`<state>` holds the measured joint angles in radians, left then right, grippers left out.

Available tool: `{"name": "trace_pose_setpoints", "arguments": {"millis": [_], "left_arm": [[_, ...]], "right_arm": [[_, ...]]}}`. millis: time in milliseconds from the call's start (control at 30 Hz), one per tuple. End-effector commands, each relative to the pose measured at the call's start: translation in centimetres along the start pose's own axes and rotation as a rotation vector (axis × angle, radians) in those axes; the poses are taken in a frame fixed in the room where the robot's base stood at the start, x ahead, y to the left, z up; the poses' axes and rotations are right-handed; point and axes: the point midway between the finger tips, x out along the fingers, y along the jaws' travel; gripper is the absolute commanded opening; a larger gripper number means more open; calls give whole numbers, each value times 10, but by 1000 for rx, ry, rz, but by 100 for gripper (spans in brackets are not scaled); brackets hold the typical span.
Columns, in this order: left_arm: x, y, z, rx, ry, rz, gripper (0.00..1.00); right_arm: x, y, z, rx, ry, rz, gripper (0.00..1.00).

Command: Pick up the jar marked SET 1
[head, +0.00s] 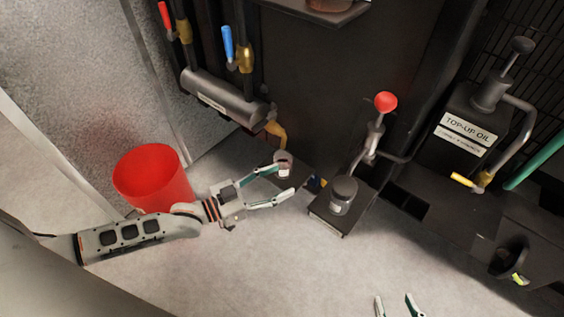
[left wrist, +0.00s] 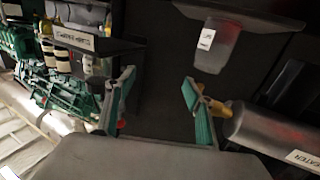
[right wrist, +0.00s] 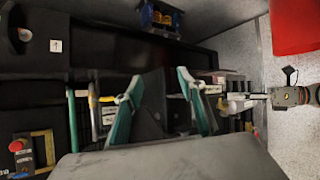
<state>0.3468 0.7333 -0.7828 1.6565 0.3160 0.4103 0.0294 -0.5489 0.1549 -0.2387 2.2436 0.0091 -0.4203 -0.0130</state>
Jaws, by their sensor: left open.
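Two small grey jars show in the head view; I cannot read which is SET 1. One jar (head: 283,164) with a pale label stands on the floor below a yellow tap. The other jar (head: 341,196), dark-lidded with a pale label, stands on a black stand under a red-knobbed lever. My left gripper (head: 284,180) is open and empty, its fingertips close to the first jar; contact cannot be told. Its fingers also show apart in the left wrist view (left wrist: 160,105). My right gripper (head: 396,307) is open and empty at the bottom edge; its spread fingers show in the right wrist view (right wrist: 160,105).
A red bucket (head: 152,178) stands beside my left arm. A grey heater cylinder (head: 222,97) with the yellow tap (head: 276,131) is above the first jar. A TOP-UP OIL unit (head: 470,120) is at the right. The light floor at the front centre is clear.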

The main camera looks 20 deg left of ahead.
Motion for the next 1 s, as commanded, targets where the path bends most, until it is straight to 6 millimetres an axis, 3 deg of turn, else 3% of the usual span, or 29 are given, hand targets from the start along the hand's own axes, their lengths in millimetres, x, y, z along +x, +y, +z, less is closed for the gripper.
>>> {"name": "trace_pose_setpoints", "arguments": {"millis": [33, 200, 333, 767, 1000], "left_arm": [[-4, -14, 24, -9, -14, 8, 54], [-9, -57, 30, -16, 11, 15, 54], [-11, -75, 28, -16, 24, 12, 54], [25, -83, 24, -15, 32, 11, 54], [56, -87, 24, -17, 32, 12, 54]], "right_arm": [[3, -3, 14, 3, -16, -7, 40], [6, -6, 22, 5, -26, -14, 40], [6, -6, 21, 5, -25, -15, 40], [7, -11, 22, 19, -20, -22, 40], [8, -16, 15, 38, -3, -31, 40]]}}
